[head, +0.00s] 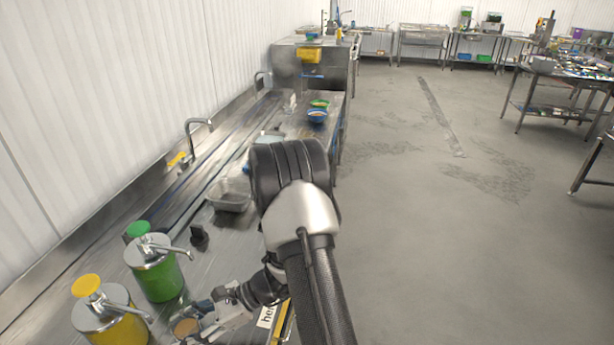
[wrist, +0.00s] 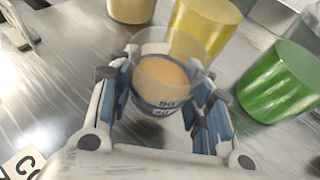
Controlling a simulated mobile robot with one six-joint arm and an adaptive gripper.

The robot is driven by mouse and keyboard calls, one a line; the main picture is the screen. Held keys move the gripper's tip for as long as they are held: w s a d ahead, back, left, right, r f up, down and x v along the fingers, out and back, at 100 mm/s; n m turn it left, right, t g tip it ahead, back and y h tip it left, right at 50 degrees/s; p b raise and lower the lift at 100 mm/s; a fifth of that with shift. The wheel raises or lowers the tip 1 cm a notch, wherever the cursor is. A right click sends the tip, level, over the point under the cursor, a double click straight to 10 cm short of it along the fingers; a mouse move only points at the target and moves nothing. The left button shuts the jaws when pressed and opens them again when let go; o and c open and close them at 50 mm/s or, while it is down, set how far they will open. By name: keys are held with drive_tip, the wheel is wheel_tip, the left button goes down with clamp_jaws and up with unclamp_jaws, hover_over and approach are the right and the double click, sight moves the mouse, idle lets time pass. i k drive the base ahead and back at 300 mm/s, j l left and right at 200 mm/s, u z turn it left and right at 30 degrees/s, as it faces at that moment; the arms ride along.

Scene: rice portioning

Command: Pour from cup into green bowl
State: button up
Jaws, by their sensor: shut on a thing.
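My gripper (head: 208,322) is low at the front of the metal counter in the head view. In the wrist view my gripper (wrist: 165,92) has its blue-padded fingers on both sides of a clear cup (wrist: 158,76) and is shut on it. The cup has dark markings and holds a tan content. In the head view the cup's tan top (head: 186,327) shows at the gripper. A green bowl (head: 319,103) stands far along the counter, just behind a blue bowl (head: 317,117). The green bowl's contents are too small to tell.
A green pump dispenser (head: 158,277) and a yellow one (head: 112,322) stand left of my gripper. A clear tray (head: 229,197) and a tap (head: 196,128) lie farther along. The wall bounds the left; open floor (head: 450,230) lies right.

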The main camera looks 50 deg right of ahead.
sight(320, 107)
drive_tip(key=l, duration=1.05)
drive_tip(key=i+l, duration=0.1)
drive_tip(key=l, duration=0.65)
drive_tip(key=i+l, duration=0.15)
drive_tip(key=l, duration=0.2)
drive_tip(key=i+l+z, duration=0.1)
drive_tip(key=l, duration=0.3)
drive_tip(key=i+l, duration=0.15)
drive_tip(key=l, duration=0.15)
drive_tip(key=i+l, duration=0.15)
drive_tip(key=l, duration=0.2)
drive_tip(key=i+l, duration=0.15)
drive_tip(key=l, duration=0.15)
drive_tip(key=i+l, duration=0.15)
drive_tip(key=l, duration=0.2)
drive_tip(key=i+l, duration=0.2)
drive_tip(key=l, duration=0.2)
drive_tip(key=i+l, duration=0.25)
drive_tip(key=l, duration=0.15)
drive_tip(key=i+l+z, duration=0.1)
drive_tip(key=l, duration=0.3)
drive_tip(key=i+l, duration=0.5)
drive_tip(key=i+j, duration=0.15)
drive_tip(key=i, duration=0.35)
